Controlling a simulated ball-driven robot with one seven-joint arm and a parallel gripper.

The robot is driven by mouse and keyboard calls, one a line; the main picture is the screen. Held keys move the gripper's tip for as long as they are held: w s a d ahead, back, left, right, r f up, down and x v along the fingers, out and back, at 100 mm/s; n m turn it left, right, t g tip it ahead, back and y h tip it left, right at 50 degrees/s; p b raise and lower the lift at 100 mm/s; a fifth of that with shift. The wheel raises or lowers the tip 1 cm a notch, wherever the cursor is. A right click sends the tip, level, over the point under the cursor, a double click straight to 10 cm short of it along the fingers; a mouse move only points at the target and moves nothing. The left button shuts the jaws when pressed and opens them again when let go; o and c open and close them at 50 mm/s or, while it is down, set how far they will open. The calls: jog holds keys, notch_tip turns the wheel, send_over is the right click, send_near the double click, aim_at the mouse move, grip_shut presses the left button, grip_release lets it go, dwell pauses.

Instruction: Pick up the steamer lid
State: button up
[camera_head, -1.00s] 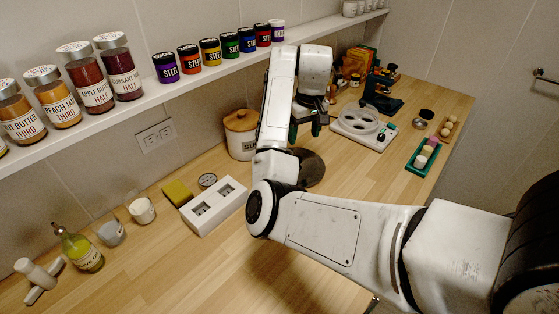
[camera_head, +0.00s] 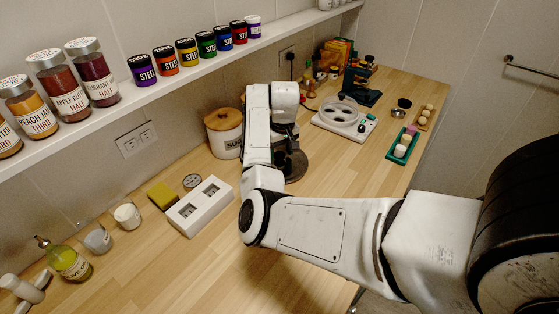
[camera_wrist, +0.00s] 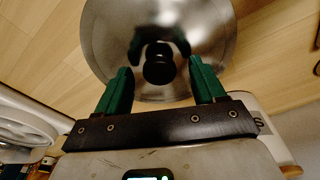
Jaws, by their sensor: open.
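The steamer lid, a round shiny metal dome (camera_wrist: 115,35) with a black knob (camera_wrist: 158,72), lies on the wooden counter. It fills the upper middle of the wrist view and shows in the head view (camera_head: 298,166), partly hidden by my arm. My gripper (camera_wrist: 160,72) is open, its green fingers to either side of the knob in the wrist view. I cannot tell whether the fingers are down at the knob's height. In the head view my gripper (camera_head: 286,140) is over the lid, with its fingertips largely hidden.
A white appliance with round cups (camera_head: 345,118) stands behind to the right. A lidded canister (camera_head: 223,138) and a white box with two slots (camera_head: 200,206) stand to the left. A green tray (camera_head: 402,149) lies at the right. A shelf of jars (camera_head: 150,92) runs along the wall.

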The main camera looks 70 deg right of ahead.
jog(key=shift+c, duration=0.2)
jog(key=c, duration=1.2)
